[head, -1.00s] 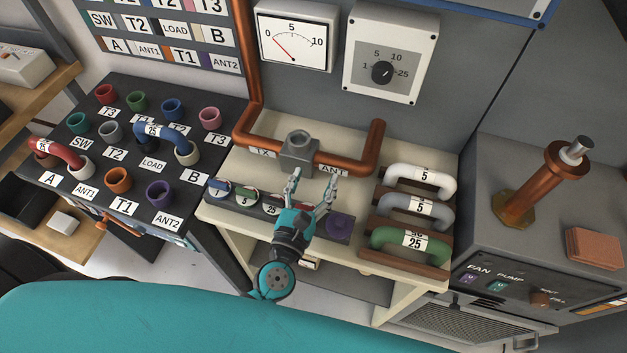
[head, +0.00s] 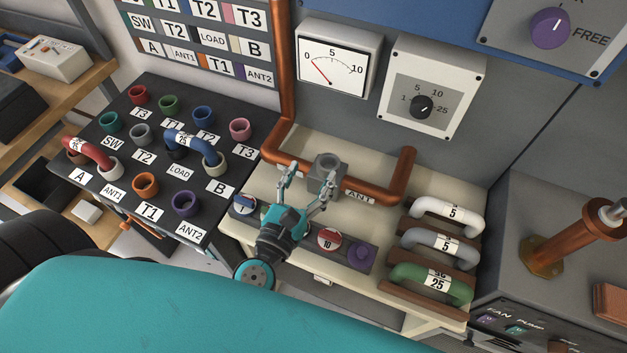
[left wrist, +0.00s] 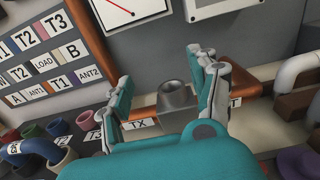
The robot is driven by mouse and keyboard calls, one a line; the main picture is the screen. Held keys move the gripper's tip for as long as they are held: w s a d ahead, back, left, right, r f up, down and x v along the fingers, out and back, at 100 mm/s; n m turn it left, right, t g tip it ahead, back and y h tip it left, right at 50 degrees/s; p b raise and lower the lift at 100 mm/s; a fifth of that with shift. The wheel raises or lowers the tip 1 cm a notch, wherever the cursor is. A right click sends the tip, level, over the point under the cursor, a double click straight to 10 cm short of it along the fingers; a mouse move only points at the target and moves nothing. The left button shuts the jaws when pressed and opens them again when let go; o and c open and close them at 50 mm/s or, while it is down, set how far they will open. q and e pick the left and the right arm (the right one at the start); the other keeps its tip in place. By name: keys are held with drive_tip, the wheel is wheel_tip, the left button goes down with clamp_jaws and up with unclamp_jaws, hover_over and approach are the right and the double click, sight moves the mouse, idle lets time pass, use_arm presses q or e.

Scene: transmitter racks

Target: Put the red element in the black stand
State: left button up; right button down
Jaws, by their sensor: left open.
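The red element (head: 329,239), a round piece with a white label reading 10, sits in the dark stand strip (head: 345,262) along the front of the cream table. A purple piece (head: 362,256) is at the strip's right end and a blue one (head: 244,204) at its left end. My left gripper (head: 307,180) is open and empty, left of the red element and hiding the pieces between. Its fingers point toward the grey socket block (head: 327,178) on the copper pipe. In the left wrist view the block's round socket (left wrist: 175,97) shows between the fingers. My right gripper is not visible.
White, grey and green handles (head: 432,283) lie in wooden racks to the right. A patch panel (head: 150,130) with coloured sockets stands left. A copper pipe (head: 385,190) runs behind the strip. Meter boxes (head: 335,60) hang on the wall behind.

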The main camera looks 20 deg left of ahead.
use_arm(q)
drive_tip(key=w+p, duration=0.1)
drive_tip(key=w, duration=0.3)
drive_tip(key=w+p, duration=0.1)
drive_tip(key=w, duration=0.3)
drive_tip(key=w+f+p, duration=0.1)
drive_tip(key=w, duration=0.4)
drive_tip(key=shift+d, duration=0.3)
drive_tip(key=shift+w+f, duration=0.45)
drive_tip(key=shift+w, duration=0.05)
